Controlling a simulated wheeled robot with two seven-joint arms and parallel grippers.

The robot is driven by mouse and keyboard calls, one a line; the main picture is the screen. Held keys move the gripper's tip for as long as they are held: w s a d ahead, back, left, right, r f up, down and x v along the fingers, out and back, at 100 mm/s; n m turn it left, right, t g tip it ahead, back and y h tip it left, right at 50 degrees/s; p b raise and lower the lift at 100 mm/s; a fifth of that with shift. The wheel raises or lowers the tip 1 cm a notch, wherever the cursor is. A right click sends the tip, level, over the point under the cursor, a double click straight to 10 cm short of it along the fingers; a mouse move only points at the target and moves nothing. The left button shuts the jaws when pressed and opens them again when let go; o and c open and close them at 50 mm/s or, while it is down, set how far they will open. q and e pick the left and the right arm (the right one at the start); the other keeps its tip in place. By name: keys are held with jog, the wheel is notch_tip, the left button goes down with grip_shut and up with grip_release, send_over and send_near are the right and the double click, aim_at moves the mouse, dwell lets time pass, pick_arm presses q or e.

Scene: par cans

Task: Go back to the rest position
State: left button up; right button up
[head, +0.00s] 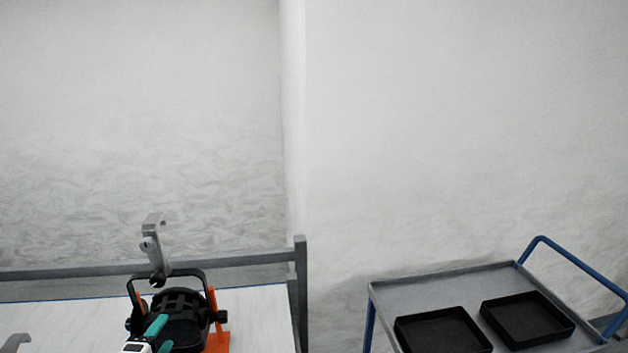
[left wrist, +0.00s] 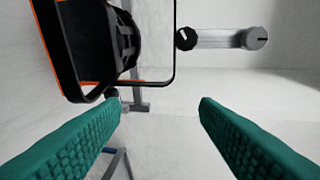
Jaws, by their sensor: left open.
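My left gripper (head: 160,335) is at the bottom left of the head view, close in front of a black par can (head: 180,318). Its two green fingers stand wide apart in the left wrist view (left wrist: 160,120), with nothing between them. The par can also shows in the left wrist view (left wrist: 95,45), beyond the fingertips, with its black yoke around it. Whether a fingertip touches the can is unclear. My right gripper is not in view.
A grey clamp (head: 155,250) rises behind the par can. The white table (head: 262,310) has a grey rail (head: 80,272) behind it. At the right, a grey cart (head: 440,285) with a blue handle (head: 580,268) holds two black trays (head: 445,332) (head: 528,318). A gap separates table and cart.

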pick_arm(q)
jog(key=s+d+f+m+g+h, duration=0.3)
jog(key=s+d+f+m+g, duration=0.45)
jog(key=s+d+m, duration=0.35)
jog(key=s+d+f+m+g+y, duration=0.1)
jog(key=s+d+f+m+g, duration=0.15)
jog(key=s+m, duration=0.45)
jog(key=s+d+f+m+g+y, duration=0.1)
jog(key=s+f+m+g, duration=0.15)
jog(key=s, duration=0.85)
notch_tip(320, 180, down, 32)
jog(key=g+b, duration=0.2)
jog(key=b, duration=0.6)
jog(key=s+a+f+b, duration=0.1)
jog(key=s+f+b, duration=0.2)
jog(key=s+f, duration=0.5)
jog(key=s+a+f+b, duration=0.2)
jog(key=s+f, duration=0.7)
jog(key=f, duration=0.6)
jog(key=shift+a+g+b, duration=0.2)
jog(key=shift+g+b, duration=0.15)
jog(key=shift+b, duration=0.4)
